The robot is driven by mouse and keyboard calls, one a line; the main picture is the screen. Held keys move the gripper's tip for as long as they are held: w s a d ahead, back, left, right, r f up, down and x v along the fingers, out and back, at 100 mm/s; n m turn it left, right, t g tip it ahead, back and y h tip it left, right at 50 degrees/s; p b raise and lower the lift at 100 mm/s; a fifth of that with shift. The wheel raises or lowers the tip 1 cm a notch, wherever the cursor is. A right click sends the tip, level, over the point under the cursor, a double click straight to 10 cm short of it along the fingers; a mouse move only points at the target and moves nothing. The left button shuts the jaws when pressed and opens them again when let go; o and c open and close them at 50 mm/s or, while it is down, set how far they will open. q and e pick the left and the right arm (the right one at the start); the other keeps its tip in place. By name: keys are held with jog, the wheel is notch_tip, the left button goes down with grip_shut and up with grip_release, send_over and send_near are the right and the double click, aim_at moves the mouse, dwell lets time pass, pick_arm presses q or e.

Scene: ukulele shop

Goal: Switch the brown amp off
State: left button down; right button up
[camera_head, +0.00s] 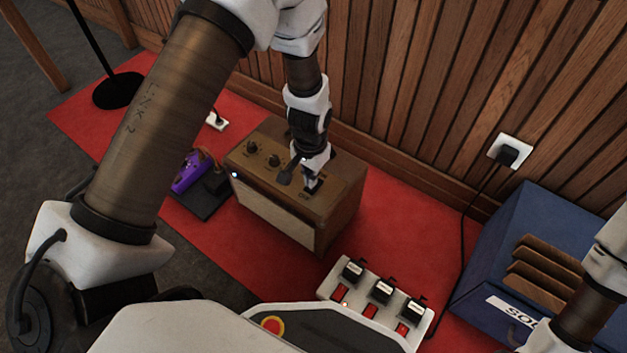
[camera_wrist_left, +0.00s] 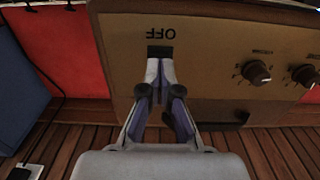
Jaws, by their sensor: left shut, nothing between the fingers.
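The brown amp (camera_head: 348,205) stands on the red carpet against the wood-slatted wall. Its top panel carries several dark knobs and a small lit light (camera_head: 235,174) at the left front corner. My left gripper (camera_head: 311,187) points down at the right part of this panel. In the left wrist view the shut, empty fingertips (camera_wrist_left: 160,66) are at the dark switch slot (camera_wrist_left: 160,51), beside the word OFF, which appears upside down. Whether they touch the switch is unclear, and the fingers hide part of it. My right arm shows at the right edge, its gripper out of view.
A white power strip (camera_head: 330,287) with three plugs and red switches lies in front of the amp. A blue box (camera_head: 520,220) with brown dividers stands to the right. A purple pedal (camera_head: 190,172) sits to the left. A black cable runs from the wall socket (camera_head: 511,151).

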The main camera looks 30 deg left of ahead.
pick_arm(q)
jog(key=shift+f, duration=0.6)
dwell(0.3)
notch_tip(320, 180, up, 7)
jog(key=p, duration=0.7)
jog(key=shift+p, duration=0.3)
